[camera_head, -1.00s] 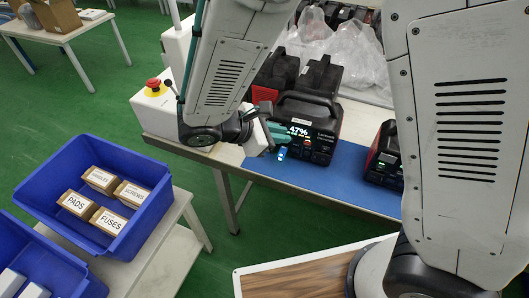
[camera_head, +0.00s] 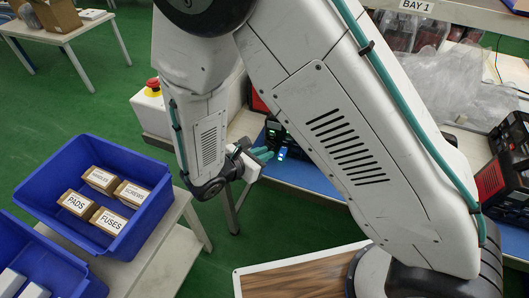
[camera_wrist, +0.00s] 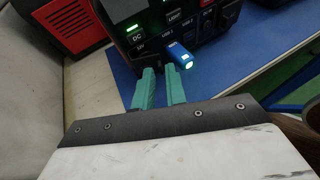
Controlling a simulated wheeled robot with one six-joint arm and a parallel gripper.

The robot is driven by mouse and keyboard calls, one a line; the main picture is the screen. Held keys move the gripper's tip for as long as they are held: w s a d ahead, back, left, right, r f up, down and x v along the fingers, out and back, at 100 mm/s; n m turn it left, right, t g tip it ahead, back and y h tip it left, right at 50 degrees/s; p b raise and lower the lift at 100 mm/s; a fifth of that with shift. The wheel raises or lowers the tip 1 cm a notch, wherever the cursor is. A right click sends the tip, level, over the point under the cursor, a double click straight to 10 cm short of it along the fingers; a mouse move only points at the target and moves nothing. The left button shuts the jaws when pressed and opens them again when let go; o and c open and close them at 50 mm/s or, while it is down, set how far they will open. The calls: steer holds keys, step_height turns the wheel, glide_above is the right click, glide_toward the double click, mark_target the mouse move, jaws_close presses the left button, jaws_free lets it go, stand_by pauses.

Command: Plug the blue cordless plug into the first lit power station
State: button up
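The blue plug (camera_wrist: 180,55) sticks out of the lower front of a black power station (camera_wrist: 152,27) in the wrist view, with a glowing end facing out. It seems to sit at the USB ports; I cannot tell how deep it is in. It also shows as a small blue glow in the head view (camera_head: 281,153). My gripper's teal fingers (camera_wrist: 160,75) are a little apart with nothing between them, just left of and below the plug. In the head view my gripper (camera_head: 263,153) is left of the plug. My arm hides most of the station there.
A red and black unit (camera_wrist: 70,20) stands left of the station. More red and black units (camera_head: 500,175) are at the right. The blue mat (camera_head: 315,180) lies in front of the station. A blue bin (camera_head: 135,232) with small boxes is on the left.

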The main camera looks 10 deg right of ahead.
steer(key=shift+w+d+f, duration=0.2)
steer(key=shift+d, duration=0.15)
jaws_close()
steer(key=shift+d+n+t+y, duration=0.3)
steer(key=shift+n+t+y, duration=0.2)
steer(key=shift+n+t, duration=0.15)
steer(key=shift+d+n+t+y, duration=0.25)
steer(key=shift+n+t+y, duration=0.3)
steer(key=shift+n, duration=0.1)
jaws_free()
